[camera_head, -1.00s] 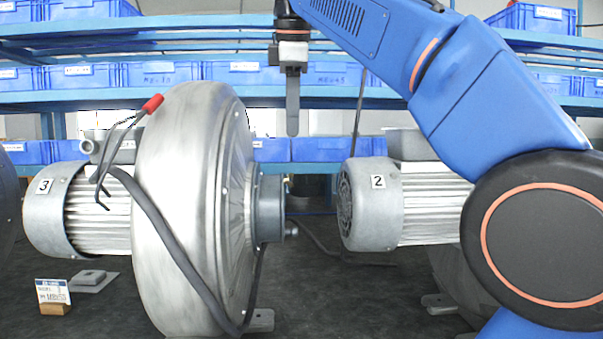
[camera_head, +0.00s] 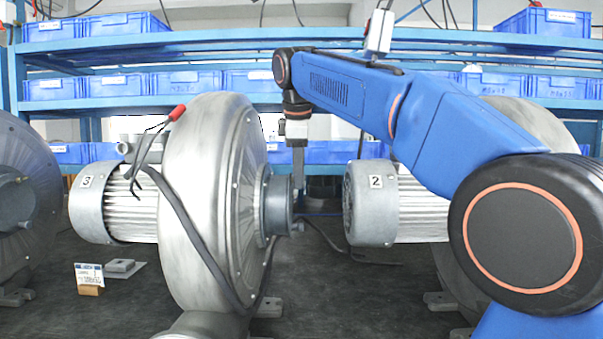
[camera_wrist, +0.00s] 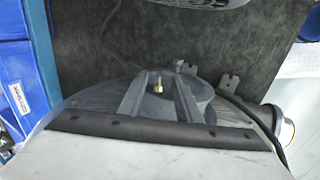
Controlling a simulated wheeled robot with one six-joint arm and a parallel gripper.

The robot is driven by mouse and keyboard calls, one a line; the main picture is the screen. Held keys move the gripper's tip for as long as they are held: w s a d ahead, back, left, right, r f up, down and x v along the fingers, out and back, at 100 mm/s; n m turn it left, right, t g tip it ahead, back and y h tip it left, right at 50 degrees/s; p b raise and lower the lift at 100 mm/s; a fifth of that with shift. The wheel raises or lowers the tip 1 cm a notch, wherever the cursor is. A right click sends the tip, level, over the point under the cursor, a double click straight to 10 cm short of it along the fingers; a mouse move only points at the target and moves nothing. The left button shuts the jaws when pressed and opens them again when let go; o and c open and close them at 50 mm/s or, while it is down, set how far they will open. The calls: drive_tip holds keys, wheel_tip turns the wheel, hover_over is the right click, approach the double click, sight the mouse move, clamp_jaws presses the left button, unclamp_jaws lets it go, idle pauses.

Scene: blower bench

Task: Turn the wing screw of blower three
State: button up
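Blower three (camera_head: 212,200) is a large silver blower marked with a 3. Its grey round outlet (camera_head: 277,205) faces right. My gripper (camera_head: 298,205) points down, with its fingers beside the outlet's right end. In the wrist view, the two grey fingers of my gripper (camera_wrist: 158,80) are spread apart. A small brass wing screw (camera_wrist: 158,82) shows in the gap between them, with space on both sides. The fingers do not appear closed on it. In the head view the screw is not visible; my fingers appear to cover its place.
Blower two (camera_head: 372,205) stands close on the right, past a narrow gap. Another dark blower (camera_head: 22,190) is at the far left. A black cable (camera_head: 190,232) hangs over blower three. A blue shelf (camera_head: 200,105) with bins runs behind.

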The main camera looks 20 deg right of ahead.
clamp_jaws()
drive_tip(key=shift+w+d+r+g+y, duration=0.1)
drive_tip(key=shift+w+g+y, duration=0.2)
drive_tip(key=shift+g, duration=1.1)
unclamp_jaws()
